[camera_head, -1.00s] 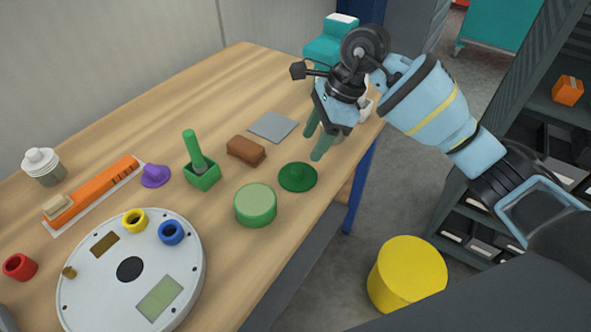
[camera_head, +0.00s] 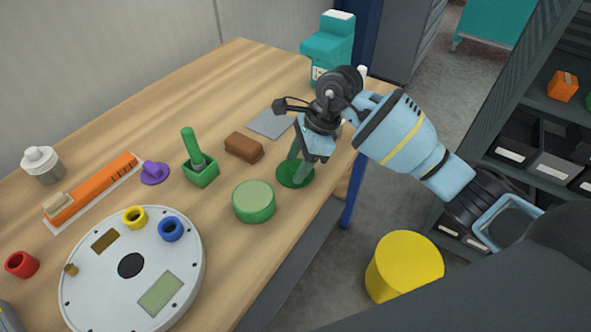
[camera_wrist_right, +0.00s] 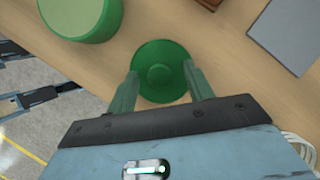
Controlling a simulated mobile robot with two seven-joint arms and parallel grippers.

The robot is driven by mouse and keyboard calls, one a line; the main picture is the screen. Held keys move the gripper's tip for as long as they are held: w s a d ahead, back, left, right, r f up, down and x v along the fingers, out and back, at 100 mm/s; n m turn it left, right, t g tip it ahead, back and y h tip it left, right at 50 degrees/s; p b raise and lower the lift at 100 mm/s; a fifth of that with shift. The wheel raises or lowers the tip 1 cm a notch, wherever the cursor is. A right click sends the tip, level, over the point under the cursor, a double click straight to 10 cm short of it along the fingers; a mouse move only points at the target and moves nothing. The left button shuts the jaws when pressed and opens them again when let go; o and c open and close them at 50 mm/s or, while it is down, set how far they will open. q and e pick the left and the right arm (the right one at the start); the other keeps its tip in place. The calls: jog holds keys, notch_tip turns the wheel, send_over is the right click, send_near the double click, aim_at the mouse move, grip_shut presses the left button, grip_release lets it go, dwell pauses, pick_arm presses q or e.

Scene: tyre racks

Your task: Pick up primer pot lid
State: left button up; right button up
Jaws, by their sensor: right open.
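The primer pot lid (camera_head: 289,182), a dark green disc with a raised round knob, lies flat on the wooden table near its right edge. The green round pot (camera_head: 254,202) stands just left of it. My right gripper (camera_head: 298,169) points down at the lid, its green fingers partly hiding it. In the right wrist view the open fingers (camera_wrist_right: 160,72) sit on either side of the lid's knob (camera_wrist_right: 159,76), over the disc. I cannot tell whether they touch it. My left gripper is out of view.
A brown block (camera_head: 244,148), grey plate (camera_head: 270,124) and green holder (camera_head: 201,175) lie beyond the pot. A teal bottle (camera_head: 328,50) stands at the far end. A round white device (camera_head: 100,270) lies front left. The table edge is close on the right.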

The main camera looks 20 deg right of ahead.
aim_at(290, 167)
jog(key=c, duration=1.1)
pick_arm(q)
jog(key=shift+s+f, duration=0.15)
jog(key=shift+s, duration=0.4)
pick_arm(e)
jog(key=shift+o, duration=0.2)
jog(key=shift+r, duration=0.2)
